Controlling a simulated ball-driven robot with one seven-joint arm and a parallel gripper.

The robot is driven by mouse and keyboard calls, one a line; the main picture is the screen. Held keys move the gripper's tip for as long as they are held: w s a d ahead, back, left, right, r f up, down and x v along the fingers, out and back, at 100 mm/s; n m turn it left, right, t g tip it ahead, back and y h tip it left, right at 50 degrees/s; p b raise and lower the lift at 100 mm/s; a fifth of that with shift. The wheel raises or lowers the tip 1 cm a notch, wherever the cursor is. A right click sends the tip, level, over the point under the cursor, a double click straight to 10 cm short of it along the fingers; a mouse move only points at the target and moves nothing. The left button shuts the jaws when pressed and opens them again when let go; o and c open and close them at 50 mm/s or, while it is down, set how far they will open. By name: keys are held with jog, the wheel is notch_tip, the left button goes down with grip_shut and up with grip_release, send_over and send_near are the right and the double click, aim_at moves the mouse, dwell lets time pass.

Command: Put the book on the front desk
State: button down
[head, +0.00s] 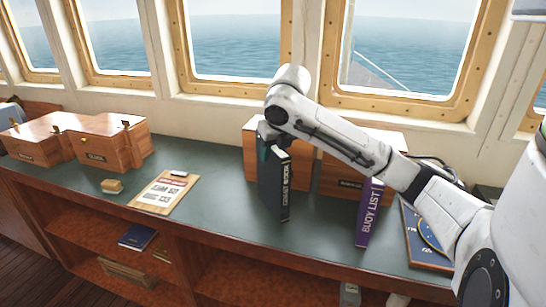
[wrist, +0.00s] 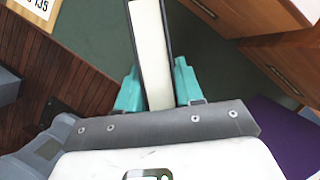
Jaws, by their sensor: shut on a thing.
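A dark book (head: 274,184) with white lettering on its spine is upright at the desk, below my gripper (head: 268,150). In the wrist view the book (wrist: 151,50) shows its pale page edges between the teal fingers of my gripper (wrist: 158,85), which is shut on it. The front desk (head: 225,175) has a green top and runs under the windows. I cannot tell whether the book's lower edge touches the desk top. A purple book (head: 370,210), lettered "BUOY LIST", stands to the right, partly behind my arm.
Wooden boxes (head: 115,140) stand at the left, and another wooden box (head: 250,140) is behind the held book. A clipboard (head: 164,192) and a small tan block (head: 112,186) lie on the desk. A blue framed item (head: 422,240) is at the right. Open shelves (head: 90,240) lie below.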

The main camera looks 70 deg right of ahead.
jog(key=shift+f, duration=1)
jog(key=shift+f, duration=0.2)
jog(key=c, duration=0.7)
grip_release()
jog(key=shift+r, duration=0.1)
jog(key=shift+r, duration=0.15)
jog(key=b+v, duration=0.1)
jog(key=v, duration=1.1)
jog(key=shift+w, duration=0.1)
